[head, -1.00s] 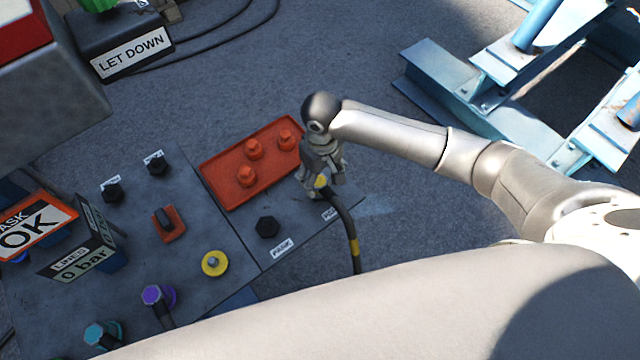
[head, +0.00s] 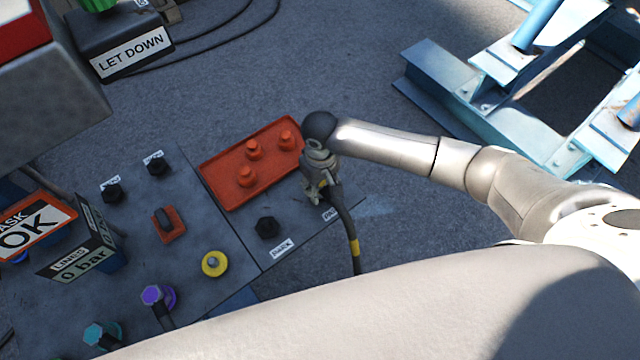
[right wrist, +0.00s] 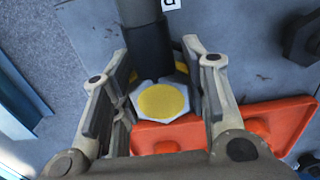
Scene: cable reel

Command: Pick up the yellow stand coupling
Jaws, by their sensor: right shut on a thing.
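The yellow stand coupling (right wrist: 163,100) has a yellow round face in a pale hexagonal collar, with a dark body and hose behind it. In the right wrist view it sits between the two fingers of my right gripper (right wrist: 160,88), which is shut on it. In the head view my right gripper (head: 320,190) is at the right end of the panel, beside the red tray, and mostly covers the coupling. My left gripper is not in view.
The red tray (head: 222,199) holds several red caps. A black hex fitting (head: 267,227) and a yellow round port (head: 215,263) are on the panel nearby. Purple (head: 156,296) and teal (head: 101,336) couplings sit lower left. A blue steel frame (head: 450,85) stands at the upper right.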

